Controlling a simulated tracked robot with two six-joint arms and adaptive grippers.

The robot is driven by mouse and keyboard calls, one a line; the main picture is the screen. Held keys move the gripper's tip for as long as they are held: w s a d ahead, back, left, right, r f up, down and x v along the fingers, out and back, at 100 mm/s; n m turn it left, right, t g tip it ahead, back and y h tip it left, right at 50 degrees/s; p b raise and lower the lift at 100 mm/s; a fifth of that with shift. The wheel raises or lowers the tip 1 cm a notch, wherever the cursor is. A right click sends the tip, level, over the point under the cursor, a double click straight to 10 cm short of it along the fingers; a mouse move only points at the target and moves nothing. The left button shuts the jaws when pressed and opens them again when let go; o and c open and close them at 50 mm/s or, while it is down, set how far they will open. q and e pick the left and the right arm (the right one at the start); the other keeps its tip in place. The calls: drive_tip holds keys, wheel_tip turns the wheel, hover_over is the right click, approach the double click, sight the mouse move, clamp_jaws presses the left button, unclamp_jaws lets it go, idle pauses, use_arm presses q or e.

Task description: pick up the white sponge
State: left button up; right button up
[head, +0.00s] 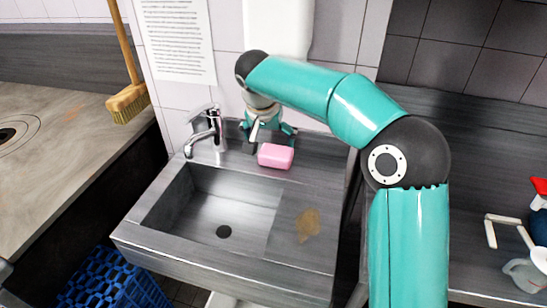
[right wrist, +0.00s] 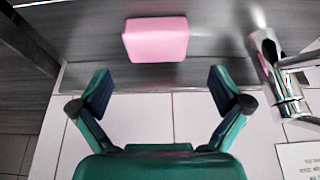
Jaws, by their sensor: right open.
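A pink block that looks like a sponge (head: 276,156) lies on the back ledge of the metal sink unit, right of the tap. I see no white sponge in either view. My right gripper (head: 268,130) is just behind the pink block, near the tiled wall. In the right wrist view the gripper (right wrist: 160,85) has its two fingers wide apart with nothing between them. The pink block (right wrist: 156,40) shows beyond the fingertips, roughly centred between them, apart from both. My left gripper is not seen.
A chrome tap (head: 207,130) stands left of the gripper, and shows at right in the wrist view (right wrist: 272,70). The sink basin (head: 215,205) is empty. A brown stain (head: 308,225) marks the drainboard.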

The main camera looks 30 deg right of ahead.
sight(275, 153)
drive_tip(key=x, duration=0.3)
drive_tip(key=shift+s+d+f, duration=0.1)
drive_tip(key=shift+s+f, duration=0.05)
drive_tip(key=x, duration=0.5)
drive_tip(key=shift+d+p, duration=0.1)
drive_tip(key=shift+p, duration=0.2)
drive_tip(key=c, duration=0.6)
drive_tip(key=shift+s, duration=0.1)
